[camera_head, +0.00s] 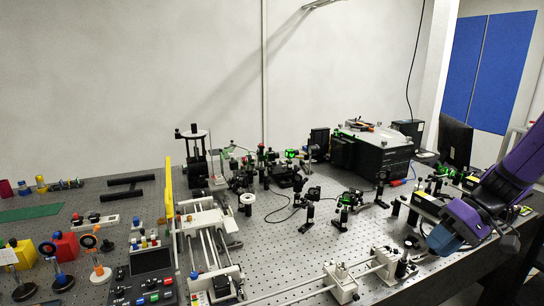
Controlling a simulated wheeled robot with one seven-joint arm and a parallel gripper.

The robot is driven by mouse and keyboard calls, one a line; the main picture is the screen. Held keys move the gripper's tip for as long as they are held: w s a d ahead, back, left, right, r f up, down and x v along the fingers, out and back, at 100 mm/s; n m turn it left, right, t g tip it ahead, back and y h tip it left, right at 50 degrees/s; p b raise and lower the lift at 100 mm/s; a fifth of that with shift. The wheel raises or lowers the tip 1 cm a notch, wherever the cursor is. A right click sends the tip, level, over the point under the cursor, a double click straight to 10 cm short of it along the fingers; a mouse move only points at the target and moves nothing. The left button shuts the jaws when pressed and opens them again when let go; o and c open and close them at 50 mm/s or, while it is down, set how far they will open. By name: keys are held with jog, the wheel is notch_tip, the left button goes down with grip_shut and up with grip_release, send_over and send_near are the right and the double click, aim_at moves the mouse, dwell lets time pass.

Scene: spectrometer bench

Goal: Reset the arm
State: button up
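My purple arm reaches in from the right edge, folded over the right end of the optical bench (285,245). My gripper (445,240) is at its lower end, with a blue-grey tip pointing down and left above the front right of the bench. Its fingers are too small and angled to tell whether they are open or shut. No held object can be made out.
A black box instrument (378,155) stands at the back right, left of my arm. Small optics mounts fill the bench middle. A linear rail stage (208,250), a yellow panel (169,190) and a control box (152,275) stand to the left. A rod rail (342,283) lies in front.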

jog(key=s+a+r+t+h, duration=0.3)
jog(key=s+a+r+h, duration=0.1)
jog(key=s+r, duration=0.3)
jog(key=s+a+r+m+t+h, duration=0.1)
jog(key=s+a+r+h, duration=0.3)
jog(key=s+r, duration=0.4)
notch_tip(320, 180, up, 3)
jog(key=shift+s+f+t, duration=0.1)
jog(key=shift+s+t, duration=0.15)
jog(key=shift+t, duration=0.65)
